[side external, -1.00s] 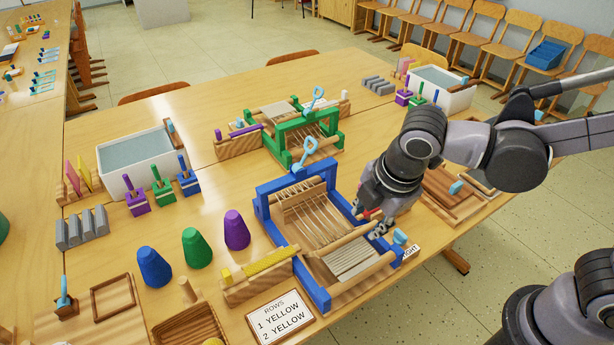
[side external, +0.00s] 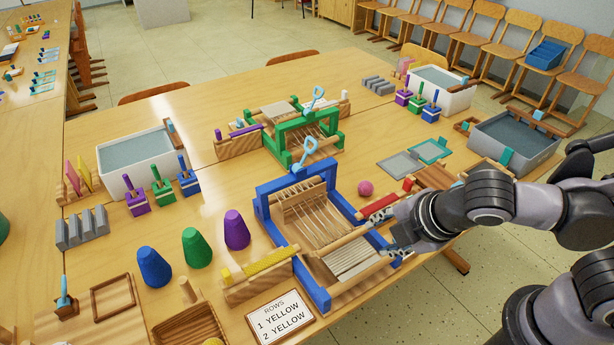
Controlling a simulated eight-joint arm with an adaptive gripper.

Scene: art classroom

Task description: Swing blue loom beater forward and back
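The blue loom (side external: 318,292) stands on the near part of the table, strung with pale warp threads, with woven cloth at its front end. An upright blue frame (side external: 296,184) crosses its back end, with a light-blue looped handle (side external: 306,160) above it; I take this to be the beater. A wooden bar (side external: 345,240) lies across the loom nearer the front. My gripper (side external: 393,238) is at the loom's front right corner, well away from the blue handle. Its fingers are small and partly hidden, so their opening is unclear.
A green loom (side external: 335,138) with a similar handle stands behind. A pink ball (side external: 366,188) and a red block (side external: 378,207) lie right of the blue loom. Blue, green and purple cones (side external: 237,230) and a "ROWS" card (side external: 281,316) sit left and in front.

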